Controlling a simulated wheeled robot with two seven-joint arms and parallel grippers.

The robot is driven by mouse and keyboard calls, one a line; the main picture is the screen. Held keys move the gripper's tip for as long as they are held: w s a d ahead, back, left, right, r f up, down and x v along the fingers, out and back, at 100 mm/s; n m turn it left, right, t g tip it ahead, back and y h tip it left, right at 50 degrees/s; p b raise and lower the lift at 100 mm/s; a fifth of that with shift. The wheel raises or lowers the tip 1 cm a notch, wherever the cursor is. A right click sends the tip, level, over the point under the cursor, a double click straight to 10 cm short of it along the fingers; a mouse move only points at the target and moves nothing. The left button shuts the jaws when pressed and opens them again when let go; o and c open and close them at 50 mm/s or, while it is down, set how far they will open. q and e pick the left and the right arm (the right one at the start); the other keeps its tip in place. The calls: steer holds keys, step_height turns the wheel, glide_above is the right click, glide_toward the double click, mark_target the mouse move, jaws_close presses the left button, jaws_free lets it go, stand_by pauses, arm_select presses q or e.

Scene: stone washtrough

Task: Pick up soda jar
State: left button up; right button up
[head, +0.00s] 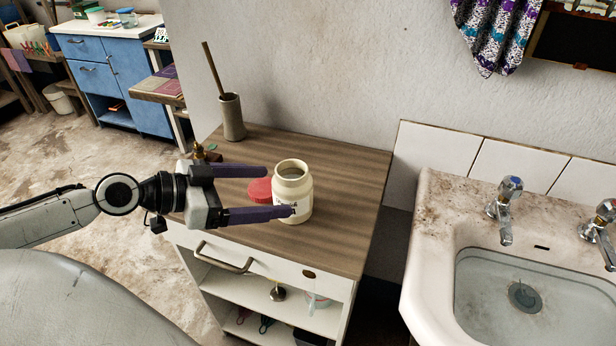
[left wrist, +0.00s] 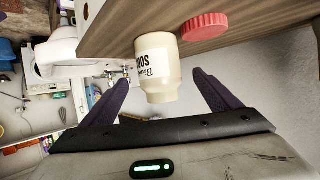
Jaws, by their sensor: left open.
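The soda jar (head: 293,190) is cream-coloured with dark lettering and an open top. It stands upright on the wooden top of a small cabinet. A red lid (head: 260,190) lies just left of it. My left gripper (head: 279,193) is open, its two purple fingers pointing right toward the jar; the near finger overlaps the jar's lower front in the head view. In the left wrist view the jar (left wrist: 158,67) appears between the spread fingers (left wrist: 165,92), and the red lid (left wrist: 204,26) lies beyond. I cannot tell whether a finger touches the jar. My right gripper is not in view.
The wooden cabinet top (head: 345,180) is clear right of the jar. A grey holder with a wooden stick (head: 232,117) stands at its back left, and a small brass-topped item (head: 199,152) is behind my gripper. A stone sink (head: 430,240) with taps is at right.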

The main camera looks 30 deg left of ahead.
mark_target(309, 186)
arm_select(q)
steer(key=shift+w+d+f, duration=0.1)
steer(key=shift+w+d, duration=0.15)
steer(key=shift+w, duration=0.2)
steer(key=shift+w+d+f, duration=0.1)
steer(key=shift+w+d, duration=0.1)
steer(key=shift+w, duration=0.25)
steer(key=shift+x, duration=1.55)
steer(key=shift+r+x, duration=0.2)
steer(key=shift+x, duration=1.75)
steer(key=shift+w+d+f, duration=0.35)
steer(key=shift+w+d, duration=0.05)
steer(key=shift+w, duration=0.05)
steer(key=c, duration=1.3)
steer(key=shift+r, duration=0.15)
steer(key=shift+c, duration=0.9)
